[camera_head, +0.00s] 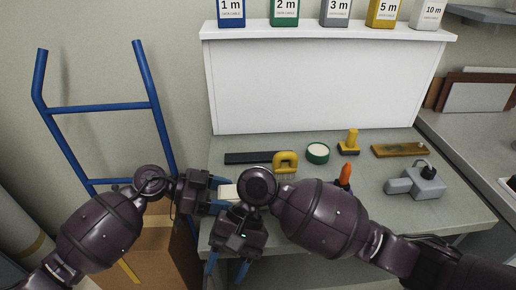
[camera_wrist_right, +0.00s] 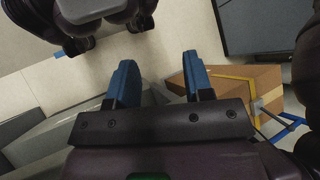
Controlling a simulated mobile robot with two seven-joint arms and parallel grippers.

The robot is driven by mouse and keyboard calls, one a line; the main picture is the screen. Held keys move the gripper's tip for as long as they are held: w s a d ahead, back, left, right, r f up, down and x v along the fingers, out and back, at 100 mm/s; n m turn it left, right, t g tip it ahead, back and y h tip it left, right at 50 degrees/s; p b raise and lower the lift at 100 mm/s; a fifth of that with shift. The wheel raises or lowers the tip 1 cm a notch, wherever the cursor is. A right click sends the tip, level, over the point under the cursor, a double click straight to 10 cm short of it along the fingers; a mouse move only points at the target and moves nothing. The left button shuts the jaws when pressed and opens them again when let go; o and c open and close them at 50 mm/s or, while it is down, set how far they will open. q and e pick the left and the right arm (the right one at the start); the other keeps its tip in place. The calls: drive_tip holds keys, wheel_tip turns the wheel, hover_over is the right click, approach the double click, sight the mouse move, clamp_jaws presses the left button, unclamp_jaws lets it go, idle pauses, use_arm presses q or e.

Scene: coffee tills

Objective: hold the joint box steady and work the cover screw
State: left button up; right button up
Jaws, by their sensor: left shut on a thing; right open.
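A pale box (camera_head: 228,192), which looks like the joint box, sits near the left end of the table. My left gripper (camera_head: 217,194) is shut on it from the left. My right arm covers the box's right side, and I cannot make out the cover screw. My right gripper (camera_head: 228,270) hangs in front of the table's front edge, pointing down, below and apart from the box. Its two blue fingers are spread and empty, also in the right wrist view (camera_wrist_right: 160,75). An orange-handled tool (camera_head: 345,174), perhaps a screwdriver, stands partly hidden behind my right arm.
On the table (camera_head: 460,212) are a yellow-handled tool (camera_head: 286,158), a dark strip (camera_head: 245,158), a green-rimmed round dish (camera_head: 317,153), a yellow stand (camera_head: 349,142), a wooden board (camera_head: 398,150) and a grey device (camera_head: 420,183). A blue hand truck (camera_head: 97,108) stands left with a cardboard box (camera_head: 155,245).

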drive_tip(key=w+d+r+t+h, duration=0.1)
drive_tip(key=w+r, duration=0.1)
drive_tip(key=w, duration=0.1)
drive_tip(key=w+d+r+t+h, duration=0.1)
drive_tip(key=w, duration=0.2)
drive_tip(key=w+d+r+t+h, duration=0.1)
drive_tip(key=w+r+t, duration=0.1)
drive_tip(key=w, duration=0.1)
drive_tip(key=shift+w+d+r+n, duration=0.3)
drive_tip(key=shift+d+n, duration=0.05)
drive_tip(key=shift+n, duration=0.05)
drive_tip(key=w+d+r+t, duration=0.1)
drive_tip(key=w+r, duration=0.1)
drive_tip(key=w+d+r+t+h, duration=0.1)
drive_tip(key=w+r, duration=0.1)
drive_tip(key=r, duration=0.1)
drive_tip(key=w+d+r+t+h, duration=0.1)
drive_tip(key=w+r, duration=0.2)
drive_tip(key=shift+w+d, duration=0.1)
drive_tip(key=shift+d, duration=0.15)
wheel_tip(320, 180, down, 9)
drive_tip(key=shift+r, duration=0.1)
drive_tip(key=c, duration=0.8)
drive_tip(key=m, duration=0.5)
drive_tip(key=shift+m, duration=0.4)
drive_tip(key=m, duration=1.1)
drive_tip(key=shift+a, duration=0.1)
drive_tip(key=m, duration=0.4)
drive_tip(key=o, duration=0.8)
drive_tip(key=shift+c, duration=0.2)
